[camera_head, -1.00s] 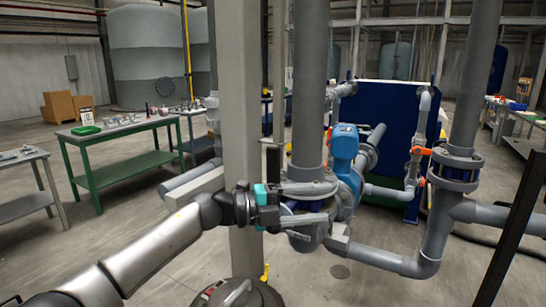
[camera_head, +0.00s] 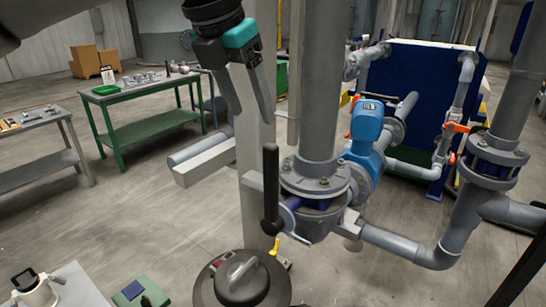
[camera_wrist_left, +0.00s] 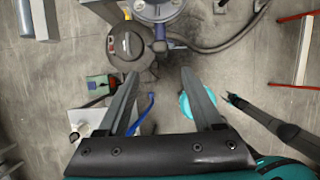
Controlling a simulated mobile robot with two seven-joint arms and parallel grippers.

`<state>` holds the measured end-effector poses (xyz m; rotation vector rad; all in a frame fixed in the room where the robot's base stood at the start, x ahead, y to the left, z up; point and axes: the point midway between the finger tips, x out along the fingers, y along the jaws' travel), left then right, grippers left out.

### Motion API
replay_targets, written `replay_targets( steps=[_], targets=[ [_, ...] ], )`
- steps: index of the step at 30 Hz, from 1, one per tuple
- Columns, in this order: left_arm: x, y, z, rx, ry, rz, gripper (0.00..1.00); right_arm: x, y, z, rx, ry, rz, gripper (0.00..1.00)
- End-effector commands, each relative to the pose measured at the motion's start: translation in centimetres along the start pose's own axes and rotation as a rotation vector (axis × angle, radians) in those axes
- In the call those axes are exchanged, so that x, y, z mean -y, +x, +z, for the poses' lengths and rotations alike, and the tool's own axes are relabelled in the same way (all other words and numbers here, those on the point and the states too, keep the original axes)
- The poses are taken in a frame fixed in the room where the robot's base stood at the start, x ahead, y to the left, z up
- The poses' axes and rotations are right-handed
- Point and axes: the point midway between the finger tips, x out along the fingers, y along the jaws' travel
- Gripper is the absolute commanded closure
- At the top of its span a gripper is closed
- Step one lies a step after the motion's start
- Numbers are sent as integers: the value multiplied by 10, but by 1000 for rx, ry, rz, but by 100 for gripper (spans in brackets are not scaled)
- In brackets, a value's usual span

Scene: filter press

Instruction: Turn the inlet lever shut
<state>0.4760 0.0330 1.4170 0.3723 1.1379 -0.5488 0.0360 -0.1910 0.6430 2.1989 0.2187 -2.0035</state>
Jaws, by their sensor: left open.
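The inlet lever (camera_head: 271,190), with a thick black grip, stands upright in the head view. It sits on the left side of a grey flanged valve (camera_head: 316,180), at the foot of a thick vertical grey pipe. My left gripper (camera_head: 252,124) hangs above and slightly left of the lever, its two fingers pointing down, spread and empty. It does not touch the lever.
A beige post (camera_head: 257,160) stands close behind the lever. A round dark lidded vessel (camera_head: 241,280) is below it. A blue pump body (camera_head: 366,128) and pipes with orange-handled valves (camera_head: 457,127) are to the right. A green table (camera_head: 150,115) stands further left.

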Motion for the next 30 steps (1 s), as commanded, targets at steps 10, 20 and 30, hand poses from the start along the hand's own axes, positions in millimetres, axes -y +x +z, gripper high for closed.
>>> replay_targets(
  steps=[10, 20, 30],
  targets=[
    [1, 58, 0, -5, 2, -4, 32, 0, -8, 0, 2, 0, -1, 50],
    [1, 124, 0, -2, 0, -4, 32, 2, -21, -1, 2, 1, -3, 50],
    [1, 150, 0, 1, 0, -4, 32, 4, -25, -2, 1, 2, -6, 50]
  ],
)
